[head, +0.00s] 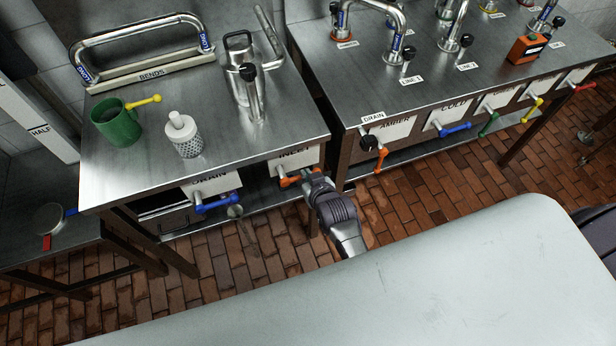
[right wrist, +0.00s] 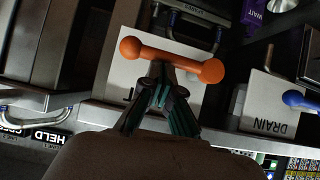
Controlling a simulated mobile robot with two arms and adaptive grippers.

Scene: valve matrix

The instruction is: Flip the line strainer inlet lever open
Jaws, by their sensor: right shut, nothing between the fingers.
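The orange inlet lever (head: 290,181) is mounted on the front of the left steel bench, below a white plate marked INLET (head: 296,158). It lies roughly level, slightly tilted. In the right wrist view the orange lever (right wrist: 175,57) shows a ball at each end and crosses a white plate (right wrist: 125,78). My right gripper (head: 311,180) is at the lever's right part. In the wrist view its shut fingers (right wrist: 160,82) overlap the lever's lower edge near the middle, with nothing between them. I cannot tell whether they touch it. My left gripper is not in view.
A blue drain lever (head: 216,203) is left of the inlet lever on the same bench. The steel strainer (head: 240,55), a green mug (head: 117,122) and a white perforated cylinder (head: 184,136) stand on top. A second bench (head: 450,85) with several coloured levers is at the right.

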